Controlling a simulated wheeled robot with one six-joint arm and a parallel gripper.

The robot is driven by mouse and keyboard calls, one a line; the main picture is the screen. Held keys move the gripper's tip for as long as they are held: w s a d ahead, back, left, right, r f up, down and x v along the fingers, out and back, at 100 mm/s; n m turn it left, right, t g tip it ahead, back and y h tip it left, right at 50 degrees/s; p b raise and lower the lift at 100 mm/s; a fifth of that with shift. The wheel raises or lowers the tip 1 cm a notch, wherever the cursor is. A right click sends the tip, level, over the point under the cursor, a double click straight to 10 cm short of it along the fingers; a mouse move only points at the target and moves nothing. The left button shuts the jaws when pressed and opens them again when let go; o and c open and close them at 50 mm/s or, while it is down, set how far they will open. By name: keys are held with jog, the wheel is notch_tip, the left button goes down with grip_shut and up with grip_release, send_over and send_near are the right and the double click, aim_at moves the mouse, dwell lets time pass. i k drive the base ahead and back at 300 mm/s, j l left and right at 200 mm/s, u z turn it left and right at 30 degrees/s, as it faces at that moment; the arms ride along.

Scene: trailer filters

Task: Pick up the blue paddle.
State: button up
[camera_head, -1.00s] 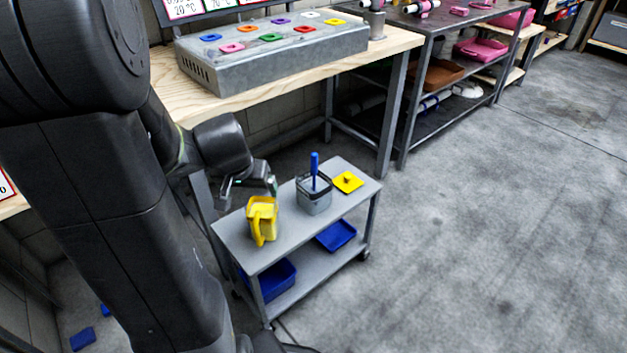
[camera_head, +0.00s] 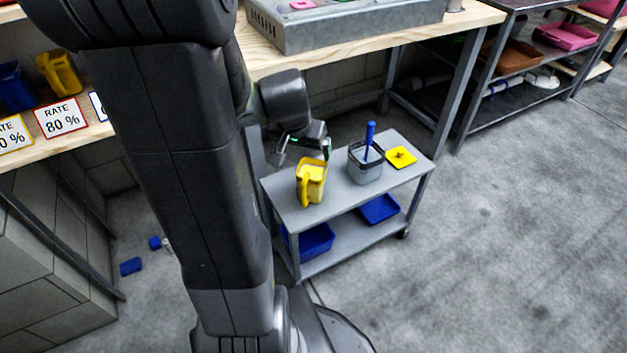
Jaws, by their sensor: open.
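The blue paddle (camera_head: 369,136) stands upright in a grey container (camera_head: 365,172) on the top shelf of a small grey cart (camera_head: 335,204). Only its upper part shows; its lower end is hidden inside the container. My gripper (camera_head: 305,152) is open and empty. It is to the left of the container and paddle, above the back of the cart top and behind the yellow jug. It appears apart from the paddle.
A yellow jug (camera_head: 311,182) stands left of the container, and a yellow lid (camera_head: 400,157) lies to its right. Blue trays (camera_head: 379,209) sit on the cart's lower shelf. A wooden workbench (camera_head: 380,38) stands behind. Floor on the right is clear.

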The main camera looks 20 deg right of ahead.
aim_at(370, 127)
jog(key=k+l+u, duration=0.3)
jog(key=l, duration=0.35)
jog(key=k+l+u, duration=0.3)
jog(key=k+l, duration=0.25)
jog(key=k, duration=0.05)
